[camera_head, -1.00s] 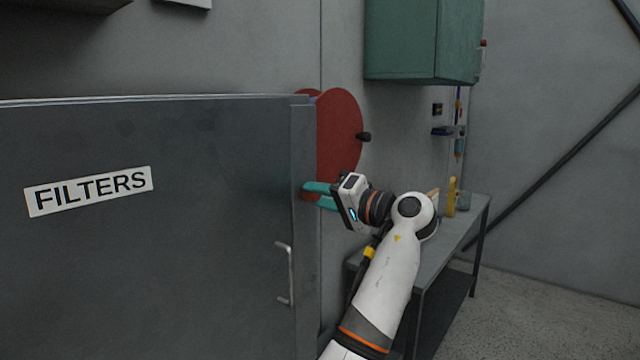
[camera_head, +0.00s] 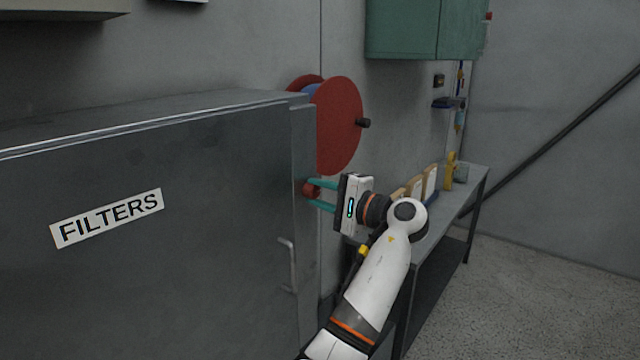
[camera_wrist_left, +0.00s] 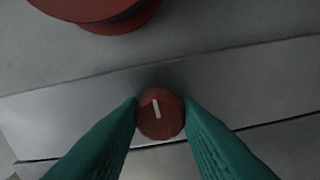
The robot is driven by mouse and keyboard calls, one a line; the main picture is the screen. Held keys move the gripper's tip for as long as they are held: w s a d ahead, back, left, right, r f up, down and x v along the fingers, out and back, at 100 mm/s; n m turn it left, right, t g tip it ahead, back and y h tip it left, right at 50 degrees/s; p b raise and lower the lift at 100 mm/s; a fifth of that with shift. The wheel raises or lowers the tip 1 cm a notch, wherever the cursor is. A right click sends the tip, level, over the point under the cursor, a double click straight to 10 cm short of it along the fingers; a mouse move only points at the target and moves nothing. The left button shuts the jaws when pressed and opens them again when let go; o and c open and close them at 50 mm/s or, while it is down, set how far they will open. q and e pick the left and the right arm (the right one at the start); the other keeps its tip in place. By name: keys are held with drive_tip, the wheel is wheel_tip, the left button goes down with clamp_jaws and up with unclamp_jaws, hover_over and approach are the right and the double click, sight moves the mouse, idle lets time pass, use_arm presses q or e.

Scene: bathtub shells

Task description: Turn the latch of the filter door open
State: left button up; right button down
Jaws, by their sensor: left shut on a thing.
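The filter cabinet's grey door (camera_head: 150,270) carries a FILTERS label (camera_head: 107,218) and is closed in the head view. The latch is a small round red-brown knob (camera_head: 311,189) on the cabinet's right side. In the left wrist view the latch (camera_wrist_left: 160,115) shows a white mark, nearly upright and leaning slightly left. My left gripper (camera_head: 320,193) has its teal fingers on either side of the latch and is shut on it. The fingers also frame it in the left wrist view (camera_wrist_left: 160,108). My right gripper is not in view.
A red reel (camera_head: 340,125) with a black handle hangs on the wall just above my left gripper. A door handle (camera_head: 288,262) stands out near the door's right edge. A grey bench (camera_head: 440,215) and green wall cabinet (camera_head: 425,30) are at the right.

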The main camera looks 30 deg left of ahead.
use_arm(q)
drive_tip(key=shift+f, duration=0.1)
idle(0.5)
drive_tip(key=o, duration=1)
drive_tip(key=shift+d, duration=0.15)
drive_tip(key=shift+d, duration=0.3)
drive_tip(key=d+b, duration=0.1)
drive_tip(key=d, duration=0.2)
drive_tip(key=d+b, duration=0.1)
drive_tip(key=d, duration=0.3)
drive_tip(key=d+b, duration=0.1)
drive_tip(key=d, duration=0.3)
drive_tip(key=shift+s+d+b, duration=0.1)
drive_tip(key=shift+s+b, duration=0.25)
drive_tip(key=shift+s, duration=0.05)
